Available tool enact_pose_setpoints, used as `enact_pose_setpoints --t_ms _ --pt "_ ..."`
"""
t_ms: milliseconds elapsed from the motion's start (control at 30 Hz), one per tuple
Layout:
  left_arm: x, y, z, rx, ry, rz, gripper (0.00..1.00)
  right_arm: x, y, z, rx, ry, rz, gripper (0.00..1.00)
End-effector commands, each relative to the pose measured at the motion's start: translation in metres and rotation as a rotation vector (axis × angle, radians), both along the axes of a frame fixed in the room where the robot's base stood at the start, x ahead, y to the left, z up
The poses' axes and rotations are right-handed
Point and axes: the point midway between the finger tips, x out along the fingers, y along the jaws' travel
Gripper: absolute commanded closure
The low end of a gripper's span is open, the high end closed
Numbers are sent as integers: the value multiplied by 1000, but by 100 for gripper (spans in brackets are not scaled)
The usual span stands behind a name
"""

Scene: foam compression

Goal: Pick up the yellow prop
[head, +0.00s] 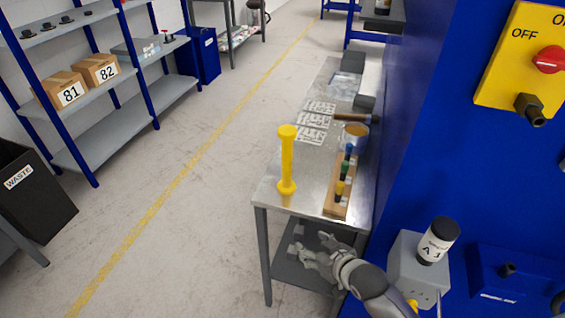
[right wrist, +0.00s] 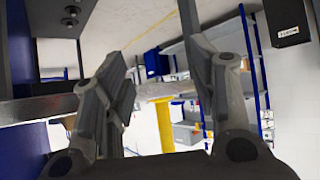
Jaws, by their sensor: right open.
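The yellow prop (head: 287,160) stands upright near the front left corner of the metal table (head: 318,204) in the head view. It is a tall post with a wide cap on top and a flange low down. My right gripper (head: 308,247) is open and empty, just in front of the table's near edge and below its top, apart from the prop. In the right wrist view a yellow post (right wrist: 166,122), apparently the prop, shows beyond the gap between the open fingers (right wrist: 160,85). My left gripper is not in view.
A wooden rack (head: 336,207) with coloured handles stands right of the prop. A blue wall with a yellow switch box (head: 515,60) bounds the right. Open floor (head: 180,220) lies left.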

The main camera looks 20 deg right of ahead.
Motion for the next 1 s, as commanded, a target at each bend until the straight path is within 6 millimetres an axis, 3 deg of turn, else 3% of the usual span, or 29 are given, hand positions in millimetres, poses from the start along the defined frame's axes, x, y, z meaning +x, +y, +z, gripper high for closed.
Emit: enact_pose_setpoints --t_ms 300,500,667,1000 --pt "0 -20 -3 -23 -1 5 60 77 -11 101 93 -364 46 47" --pt "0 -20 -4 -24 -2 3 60 106 -20 166 157 -569 74 47" --pt "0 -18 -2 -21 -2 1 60 117 -20 183 176 -618 81 47" --pt "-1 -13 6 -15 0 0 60 160 -6 183 175 -617 81 47"
